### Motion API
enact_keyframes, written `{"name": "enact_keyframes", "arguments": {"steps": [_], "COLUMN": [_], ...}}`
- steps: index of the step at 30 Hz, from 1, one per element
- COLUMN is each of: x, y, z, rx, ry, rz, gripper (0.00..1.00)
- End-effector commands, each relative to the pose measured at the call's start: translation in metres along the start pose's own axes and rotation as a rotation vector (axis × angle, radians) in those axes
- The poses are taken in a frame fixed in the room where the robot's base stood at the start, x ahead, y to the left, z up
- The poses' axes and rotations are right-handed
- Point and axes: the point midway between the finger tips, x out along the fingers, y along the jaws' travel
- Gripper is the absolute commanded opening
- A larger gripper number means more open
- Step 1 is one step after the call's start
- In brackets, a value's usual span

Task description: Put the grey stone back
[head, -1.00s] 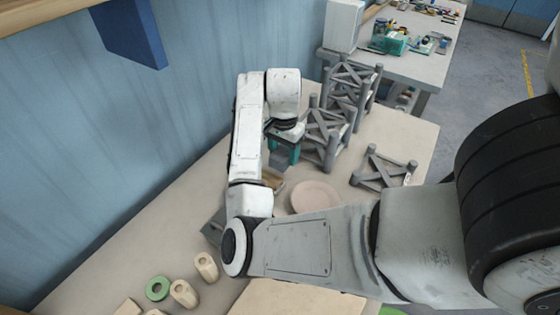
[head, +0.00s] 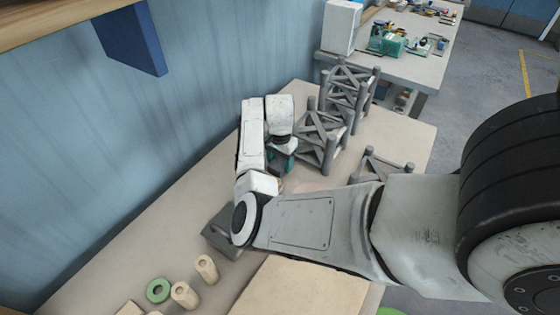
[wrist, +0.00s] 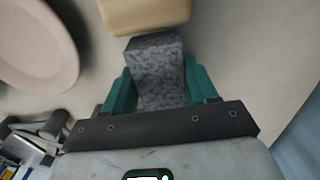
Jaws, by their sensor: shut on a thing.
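The grey stone (wrist: 158,70), a speckled dark grey block, sits between the two teal fingers of my gripper (wrist: 160,85) in the wrist view. My gripper is shut on it. In the head view my gripper (head: 283,162) is over the table beside the grey lattice frames, and the stone cannot be made out there. A tan wooden piece (wrist: 145,13) lies just beyond the stone's far end in the wrist view; whether they touch is unclear. A pale pinkish plate (wrist: 38,45) lies to the left of it.
Grey lattice frames (head: 321,140) stand close to the right of my gripper. A grey block-like object (head: 222,238) lies by my elbow. Tan cylinders (head: 207,268), a green ring (head: 158,290) and a tan board (head: 300,288) are nearer. The blue wall borders the left.

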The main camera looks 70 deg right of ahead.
Motion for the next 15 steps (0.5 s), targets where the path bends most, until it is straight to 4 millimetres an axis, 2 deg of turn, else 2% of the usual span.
{"name": "enact_keyframes", "arguments": {"steps": [15], "x": [0.010], "y": [0.000], "z": [0.000], "rx": [0.000], "ry": [0.002], "rz": [0.000], "gripper": [0.25]}}
